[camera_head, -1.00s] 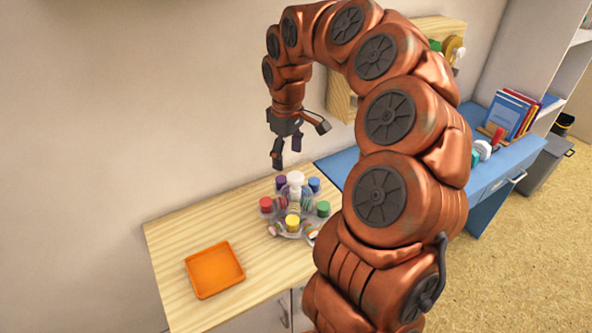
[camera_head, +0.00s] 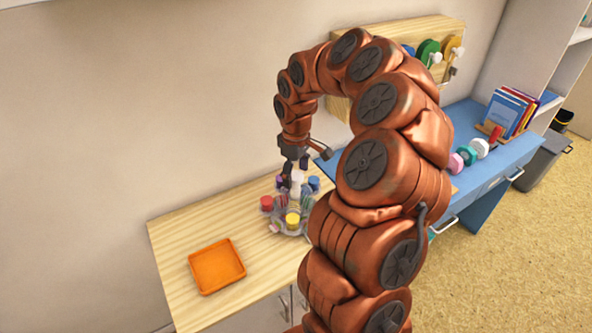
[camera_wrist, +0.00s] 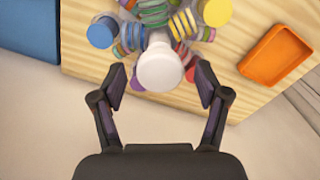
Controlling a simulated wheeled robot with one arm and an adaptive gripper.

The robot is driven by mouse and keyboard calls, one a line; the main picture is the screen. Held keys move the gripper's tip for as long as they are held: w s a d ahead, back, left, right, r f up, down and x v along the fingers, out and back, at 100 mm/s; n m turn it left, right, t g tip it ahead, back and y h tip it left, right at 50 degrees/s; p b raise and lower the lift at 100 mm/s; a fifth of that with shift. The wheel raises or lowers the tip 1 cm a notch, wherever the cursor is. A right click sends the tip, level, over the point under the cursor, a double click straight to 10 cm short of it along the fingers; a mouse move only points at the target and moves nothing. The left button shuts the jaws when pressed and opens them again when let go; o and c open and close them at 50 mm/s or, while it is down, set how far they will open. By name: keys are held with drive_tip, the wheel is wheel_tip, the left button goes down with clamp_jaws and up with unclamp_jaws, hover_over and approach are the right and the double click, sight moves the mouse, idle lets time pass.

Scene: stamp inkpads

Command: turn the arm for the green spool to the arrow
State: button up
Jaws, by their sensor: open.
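A carousel with several capped arms stands on the wooden table. Its white centre knob (camera_head: 297,176) also shows in the wrist view (camera_wrist: 160,67). Around it are red (camera_head: 266,203), yellow (camera_head: 292,220), blue (camera_head: 314,183) and purple (camera_head: 280,182) caps. I cannot make out the arrow.
An orange tray (camera_head: 217,267) lies on the left of the wooden table (camera_head: 180,235). A blue desk (camera_head: 490,175) with pink, teal and white pieces and books (camera_head: 507,112) is at right. A wooden board (camera_head: 425,35) with spools hangs on the wall behind my arm.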

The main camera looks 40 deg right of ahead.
drive_tip(key=shift+d, duration=0.1)
clamp_jaws()
idle(0.7)
